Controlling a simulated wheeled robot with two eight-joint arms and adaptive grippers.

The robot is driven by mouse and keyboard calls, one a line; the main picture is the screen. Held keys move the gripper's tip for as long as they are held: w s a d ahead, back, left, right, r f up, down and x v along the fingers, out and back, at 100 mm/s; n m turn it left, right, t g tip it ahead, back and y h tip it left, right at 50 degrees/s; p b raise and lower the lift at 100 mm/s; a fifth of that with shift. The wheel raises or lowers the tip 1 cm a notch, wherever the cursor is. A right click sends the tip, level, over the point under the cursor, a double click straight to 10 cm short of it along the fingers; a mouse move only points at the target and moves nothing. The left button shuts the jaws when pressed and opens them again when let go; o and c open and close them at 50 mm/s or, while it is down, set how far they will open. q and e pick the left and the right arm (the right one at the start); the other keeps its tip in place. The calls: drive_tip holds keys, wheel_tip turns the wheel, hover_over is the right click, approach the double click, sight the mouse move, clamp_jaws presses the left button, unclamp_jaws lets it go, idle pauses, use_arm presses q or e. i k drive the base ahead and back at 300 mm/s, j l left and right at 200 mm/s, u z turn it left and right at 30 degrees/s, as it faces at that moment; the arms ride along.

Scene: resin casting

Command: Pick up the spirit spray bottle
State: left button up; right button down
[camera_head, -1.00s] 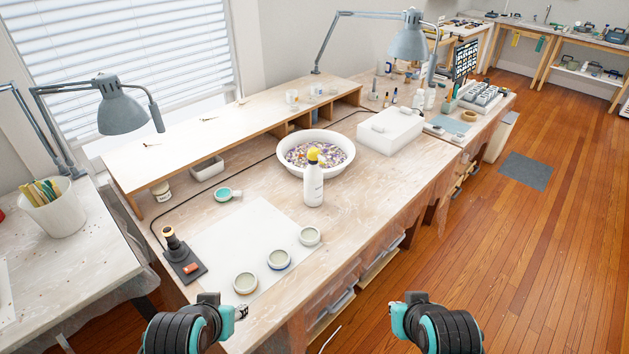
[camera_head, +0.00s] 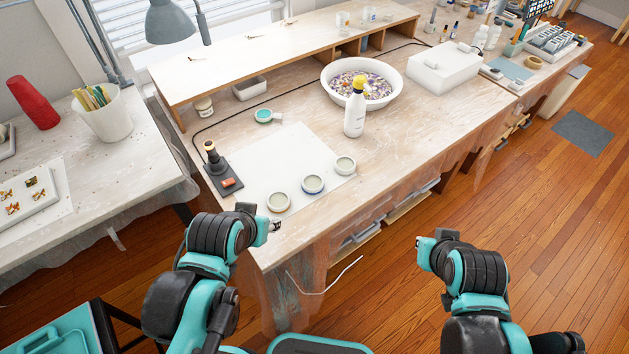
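The spirit spray bottle (camera_head: 354,114) is white with a yellow spray head. It stands upright on the wooden bench (camera_head: 420,135), just in front of a white bowl (camera_head: 329,84) of colourful bits. My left gripper (camera_head: 275,226) is at the bench's front left corner, below the bottle in the picture and well apart from it. My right gripper (camera_head: 420,242) is over the floor, right of the bench front, also apart from the bottle. Both grippers are small here, and their finger gap cannot be made out. Neither shows anything held.
A white box (camera_head: 445,68) stands right of the bowl. Bare bench lies right of the bottle.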

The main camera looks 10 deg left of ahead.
sight(356, 105)
drive_tip(key=u, duration=0.3)
drive_tip(key=i+l+u, duration=0.15)
drive_tip(key=u, duration=0.25)
drive_tip(key=i+l+u, duration=0.1)
drive_tip(key=l+u, duration=0.2)
drive_tip(key=u, duration=0.15)
drive_tip(key=l+u, duration=0.25)
drive_tip(key=u, duration=0.15)
drive_tip(key=i, duration=0.05)
